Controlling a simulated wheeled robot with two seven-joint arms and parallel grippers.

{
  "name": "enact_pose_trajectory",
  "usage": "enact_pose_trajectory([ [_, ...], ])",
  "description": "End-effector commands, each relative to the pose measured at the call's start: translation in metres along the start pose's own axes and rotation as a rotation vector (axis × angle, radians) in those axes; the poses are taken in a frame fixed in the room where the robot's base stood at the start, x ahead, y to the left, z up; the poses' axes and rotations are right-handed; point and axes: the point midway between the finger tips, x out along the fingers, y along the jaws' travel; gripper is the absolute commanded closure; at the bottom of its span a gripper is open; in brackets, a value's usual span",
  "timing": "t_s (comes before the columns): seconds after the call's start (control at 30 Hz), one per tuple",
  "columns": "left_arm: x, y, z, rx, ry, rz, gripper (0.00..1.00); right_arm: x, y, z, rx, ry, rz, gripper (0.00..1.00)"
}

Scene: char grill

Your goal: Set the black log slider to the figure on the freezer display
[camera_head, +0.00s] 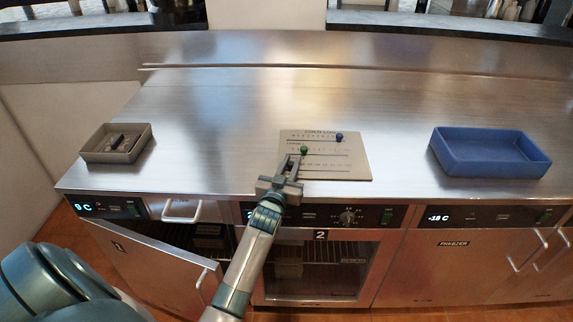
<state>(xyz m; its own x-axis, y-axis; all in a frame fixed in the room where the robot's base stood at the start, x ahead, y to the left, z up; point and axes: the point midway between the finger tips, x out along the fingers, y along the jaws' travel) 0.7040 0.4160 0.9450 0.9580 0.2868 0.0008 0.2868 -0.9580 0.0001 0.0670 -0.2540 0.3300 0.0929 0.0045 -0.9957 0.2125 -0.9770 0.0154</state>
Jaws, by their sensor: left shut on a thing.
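The cold log board (358,172) lies on the steel counter, with three printed scale rows. A blue slider knob (339,137) sits on the top row toward the right, and a green slider knob (303,150) on the middle row. My left gripper (292,165) is at the left part of the bottom row, shut on the black slider, which is mostly hidden between the fingers. The freezer display (437,217) at the right reads -18 C. The figures under the bottom row are too small to read. My right gripper is not in view.
A grey tray (91,157) with small dark items stands at the counter's left. An empty blue bin (491,170) stands at the right. Below, a fridge door (150,262) at the left stands open. Another display (84,206) there is lit. The counter behind the board is clear.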

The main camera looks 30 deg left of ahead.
Motion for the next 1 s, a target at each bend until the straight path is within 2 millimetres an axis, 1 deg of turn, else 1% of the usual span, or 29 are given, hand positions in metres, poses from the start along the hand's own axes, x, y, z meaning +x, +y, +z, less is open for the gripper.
enact_pose_trajectory([
  [0.03,0.003,0.012,0.002,-0.007,0.0,0.003,1.0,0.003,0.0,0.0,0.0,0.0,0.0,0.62],
  [0.2,0.012,0.048,0.003,-0.008,0.0,0.003,1.0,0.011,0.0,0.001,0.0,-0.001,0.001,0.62],
  [0.33,0.018,0.07,0.002,-0.007,-0.001,0.003,1.0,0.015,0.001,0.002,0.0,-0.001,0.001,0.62],
  [0.47,0.02,0.079,0.001,-0.002,-0.001,0.003,1.0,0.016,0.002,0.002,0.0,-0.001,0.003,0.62],
  [0.73,0.02,0.079,0.0,-0.001,-0.002,0.002,1.0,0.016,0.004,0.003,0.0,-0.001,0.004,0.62],
  [0.77,0.02,0.079,0.0,-0.001,-0.002,0.002,0.79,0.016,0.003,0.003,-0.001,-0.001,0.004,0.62],
  [0.8,0.02,0.079,0.0,-0.001,-0.002,0.002,0.69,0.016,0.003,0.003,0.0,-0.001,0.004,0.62],
  [0.83,0.02,0.079,0.0,-0.001,-0.002,0.002,0.62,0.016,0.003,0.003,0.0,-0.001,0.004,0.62],
  [1.0,0.02,0.079,0.0,-0.001,-0.001,0.002,0.62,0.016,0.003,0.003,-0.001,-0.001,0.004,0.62],
])
